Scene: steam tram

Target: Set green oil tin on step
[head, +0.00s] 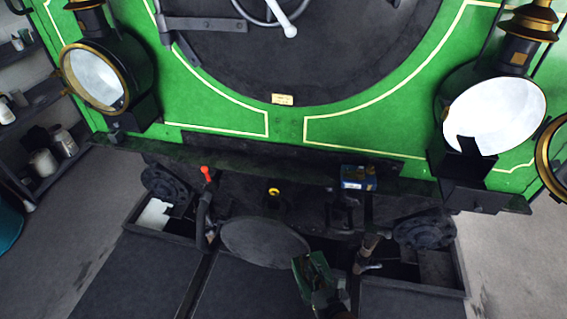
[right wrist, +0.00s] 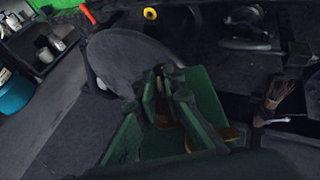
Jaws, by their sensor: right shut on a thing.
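The green oil tin (head: 313,272) is in my right gripper (head: 322,290), low in the middle of the head view, just right of a dark oval buffer disc. In the right wrist view the tin (right wrist: 205,95) shows as green faces around the dark fingers (right wrist: 170,100) of that gripper, which is shut on it. The fingers and wrist hide part of the tin. Dark flat panels (head: 240,290) lie below the tin; I cannot tell which surface is the step, or whether the tin touches anything. My left gripper is not in view.
The oval buffer disc (head: 262,238) stands close beside the tin. A blue box (head: 358,177) sits on the tram's front beam. A brush (head: 368,252) and a light metal tool lie in the right tray. Two lamps flank the green front. Shelves (head: 40,150) stand at left.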

